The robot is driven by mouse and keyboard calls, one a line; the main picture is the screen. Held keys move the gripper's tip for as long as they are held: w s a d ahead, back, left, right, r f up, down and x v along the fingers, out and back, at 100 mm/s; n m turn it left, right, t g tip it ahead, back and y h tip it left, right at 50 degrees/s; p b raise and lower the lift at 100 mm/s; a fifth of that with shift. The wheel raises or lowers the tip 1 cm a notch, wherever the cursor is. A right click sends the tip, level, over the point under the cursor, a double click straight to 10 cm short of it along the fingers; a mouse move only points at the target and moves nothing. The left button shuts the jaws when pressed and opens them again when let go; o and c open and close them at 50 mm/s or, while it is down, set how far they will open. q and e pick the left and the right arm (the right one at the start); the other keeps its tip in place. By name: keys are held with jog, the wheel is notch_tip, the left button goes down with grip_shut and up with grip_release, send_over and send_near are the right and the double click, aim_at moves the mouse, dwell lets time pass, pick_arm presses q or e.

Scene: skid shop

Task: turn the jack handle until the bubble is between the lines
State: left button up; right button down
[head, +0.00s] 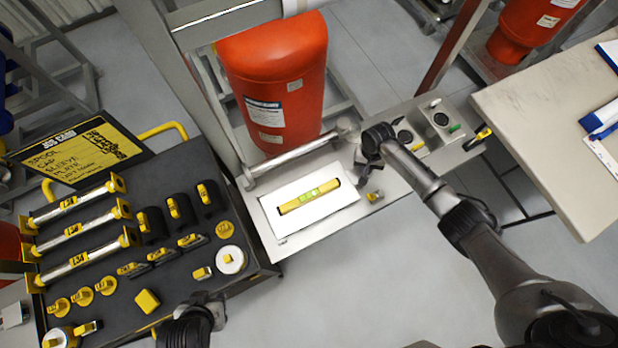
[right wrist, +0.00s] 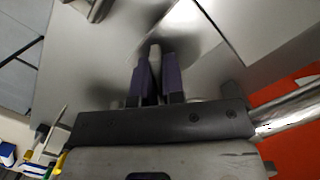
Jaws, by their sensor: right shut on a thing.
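A yellow spirit level (head: 296,204) with a green vial (head: 310,195) lies in a white plate (head: 330,217) on the metal skid. The bubble is too small to place against the lines. My right gripper (head: 364,160) is at the right of this plate, pointing down at the skid. In the right wrist view its two fingers (right wrist: 157,82) are close together around a thin grey part, which seems to be the jack handle (right wrist: 155,56). The handle is mostly hidden by the fingers. My left gripper (head: 207,308) is low over the right end of the dark tool cart; its fingers are not clear.
The dark cart (head: 185,283) holds yellow-tagged rods, black sleeves and caps. A red tank (head: 277,75) stands behind the skid. A yellow-tagged part (head: 375,196) sits near my right gripper. A control box (head: 437,122) and a pale table (head: 555,120) are to the right.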

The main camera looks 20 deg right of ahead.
jog(key=n, duration=0.2)
jog(key=shift+r+n+p, duration=0.1)
jog(key=shift+n+p, duration=0.2)
jog(key=shift+n, duration=0.4)
jog(key=shift+n+h+p, duration=0.3)
jog(key=shift+n, duration=0.3)
jog(key=c, duration=1.2)
grip_release()
